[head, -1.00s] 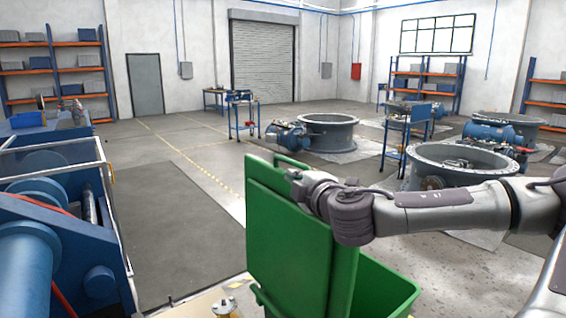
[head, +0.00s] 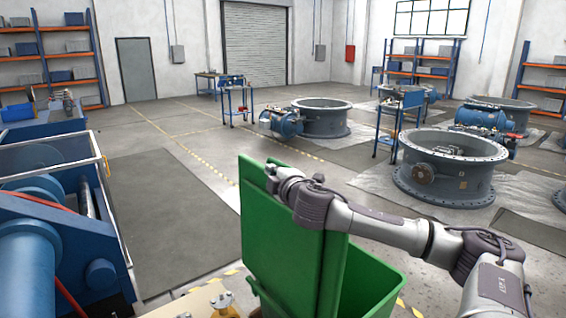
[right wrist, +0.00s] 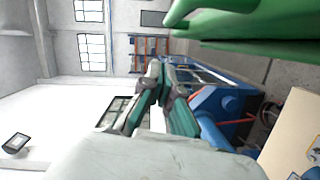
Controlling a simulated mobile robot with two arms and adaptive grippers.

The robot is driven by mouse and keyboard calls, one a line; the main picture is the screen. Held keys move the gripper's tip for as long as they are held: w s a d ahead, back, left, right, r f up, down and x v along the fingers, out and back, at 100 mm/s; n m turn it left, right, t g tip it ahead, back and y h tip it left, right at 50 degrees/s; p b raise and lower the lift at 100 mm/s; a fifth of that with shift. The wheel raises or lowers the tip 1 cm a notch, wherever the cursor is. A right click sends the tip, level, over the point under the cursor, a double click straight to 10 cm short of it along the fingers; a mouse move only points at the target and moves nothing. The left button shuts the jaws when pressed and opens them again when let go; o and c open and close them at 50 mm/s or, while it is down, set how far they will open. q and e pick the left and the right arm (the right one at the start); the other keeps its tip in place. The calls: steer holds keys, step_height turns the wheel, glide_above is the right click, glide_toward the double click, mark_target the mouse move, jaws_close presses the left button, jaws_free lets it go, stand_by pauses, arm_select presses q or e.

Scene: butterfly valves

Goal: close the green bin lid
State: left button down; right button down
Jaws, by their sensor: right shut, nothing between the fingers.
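The green bin (head: 375,287) stands in front of me at the bottom of the head view, its mouth open on the right. Its green lid (head: 278,235) stands open, nearly upright, on the left side of the bin. My right gripper (head: 272,172) is at the lid's upper edge, its fingers partly hidden there; I cannot tell whether it touches. In the right wrist view the right gripper's fingers (right wrist: 161,74) are close together with nothing between them. A green edge of the lid (right wrist: 260,30) lies beside them at the upper right. My left gripper is out of view.
A blue machine (head: 60,225) with a railing stands on the left. Large grey valve rings (head: 450,165) stand on the floor at the right. A beige surface (head: 195,303) with small fittings lies at the lower left of the bin. Open floor lies behind the lid.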

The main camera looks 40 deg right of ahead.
steer(key=d, duration=0.2)
steer(key=d+f+p, duration=0.1)
steer(key=d, duration=0.1)
steer(key=shift+w, duration=0.15)
